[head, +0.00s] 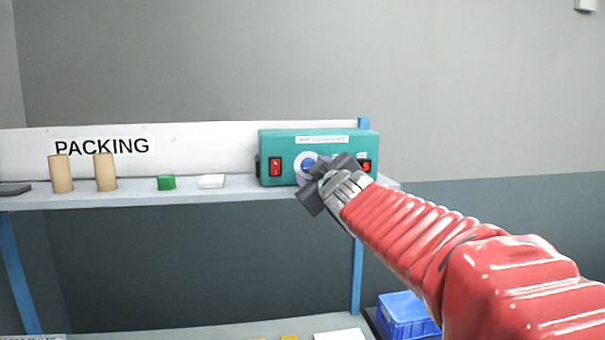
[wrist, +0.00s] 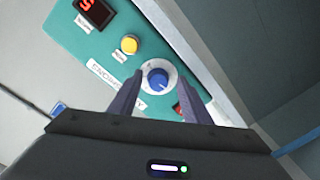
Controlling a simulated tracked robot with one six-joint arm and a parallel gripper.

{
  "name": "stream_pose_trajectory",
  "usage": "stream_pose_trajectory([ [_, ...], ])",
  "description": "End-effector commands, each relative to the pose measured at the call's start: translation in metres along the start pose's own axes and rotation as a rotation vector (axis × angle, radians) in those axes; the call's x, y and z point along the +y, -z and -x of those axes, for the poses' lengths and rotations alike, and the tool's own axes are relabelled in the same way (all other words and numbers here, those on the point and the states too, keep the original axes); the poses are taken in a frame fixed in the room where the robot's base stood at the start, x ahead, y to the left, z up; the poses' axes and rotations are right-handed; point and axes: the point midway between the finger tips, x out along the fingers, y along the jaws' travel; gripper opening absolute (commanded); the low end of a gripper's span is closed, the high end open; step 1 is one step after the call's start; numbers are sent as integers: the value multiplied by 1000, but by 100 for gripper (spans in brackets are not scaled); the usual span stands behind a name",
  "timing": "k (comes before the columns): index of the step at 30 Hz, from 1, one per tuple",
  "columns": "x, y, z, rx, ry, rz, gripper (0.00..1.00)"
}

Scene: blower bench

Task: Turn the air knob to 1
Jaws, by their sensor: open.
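The teal blower box (head: 290,141) stands at the right end of the shelf. Its air knob is a blue knob (head: 308,163) on a white round dial; it shows clearly in the wrist view (wrist: 158,79). My gripper (head: 311,184) is in front of the box face and partly covers the dial in the head view. In the wrist view my gripper (wrist: 157,74) is open, with one dark finger on each side of the dial, seemingly apart from it. The knob's setting is too small to read.
The box also has a red rocker switch (head: 275,166), a yellow button (wrist: 130,44) and a red lit display (wrist: 86,8). Two wooden cylinders (head: 105,171), a green piece (head: 166,182) and a white block (head: 211,181) stand left on the shelf. A blue crate (head: 405,314) is below.

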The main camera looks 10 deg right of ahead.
Motion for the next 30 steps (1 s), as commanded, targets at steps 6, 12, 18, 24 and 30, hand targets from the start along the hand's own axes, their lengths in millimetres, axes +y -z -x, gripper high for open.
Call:
stream_pose_trajectory([
  [6, 1, 1, 3, 2, -2, 0, 44],
  [12, 2, 2, 18, 3, -3, 1, 44],
  [18, 1, 1, 41, 3, -3, 0, 44],
  [24, 1, 1, 65, 2, -2, 0, 44],
  [30, 0, 1, 88, 2, -2, 1, 44],
])
